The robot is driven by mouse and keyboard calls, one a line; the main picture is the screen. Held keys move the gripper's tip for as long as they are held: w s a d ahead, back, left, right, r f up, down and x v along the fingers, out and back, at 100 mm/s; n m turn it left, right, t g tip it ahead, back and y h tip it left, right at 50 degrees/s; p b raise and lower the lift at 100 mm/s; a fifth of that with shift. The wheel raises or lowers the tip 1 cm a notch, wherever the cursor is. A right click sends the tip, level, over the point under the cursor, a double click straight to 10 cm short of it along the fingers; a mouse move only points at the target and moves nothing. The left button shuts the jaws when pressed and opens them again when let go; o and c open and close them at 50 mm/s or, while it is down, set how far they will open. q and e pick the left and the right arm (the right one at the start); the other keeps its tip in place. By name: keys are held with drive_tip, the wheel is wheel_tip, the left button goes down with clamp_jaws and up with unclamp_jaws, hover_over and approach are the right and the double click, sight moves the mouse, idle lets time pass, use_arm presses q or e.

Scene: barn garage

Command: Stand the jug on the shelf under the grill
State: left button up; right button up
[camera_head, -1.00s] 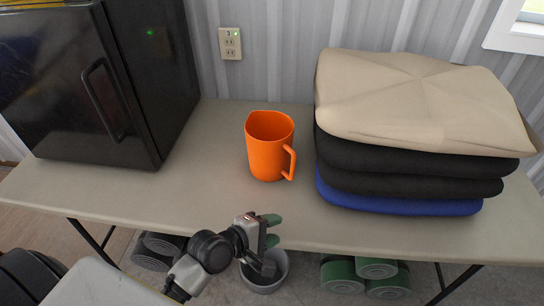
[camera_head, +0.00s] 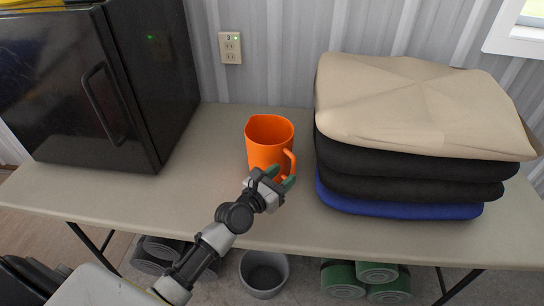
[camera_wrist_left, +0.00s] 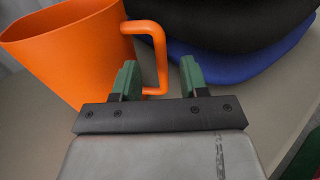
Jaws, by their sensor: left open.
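The orange jug (camera_head: 268,140) stands upright on the table, its handle (camera_head: 291,163) turned to the front right. In the left wrist view the jug (camera_wrist_left: 68,48) fills the upper left, with its handle (camera_wrist_left: 160,52) reaching between the green fingertips. My left gripper (camera_head: 281,178) is open at the front of the jug, close to the handle. In the left wrist view its two fingers (camera_wrist_left: 160,80) are spread to either side of the handle's lower part. I cannot tell whether they touch it. No grill or shelf under one is in view. My right gripper is not in view.
A stack of folded cushions (camera_head: 410,188) stands right of the jug. A black mini fridge (camera_head: 130,90) is at the left. The table (camera_head: 110,195) is clear between fridge and jug. A grey bucket (camera_head: 264,272) and rolled green mats (camera_head: 376,271) are below.

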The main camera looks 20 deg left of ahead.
sight(292, 168)
use_arm(q)
drive_tip(key=x, duration=0.5)
clamp_jaws()
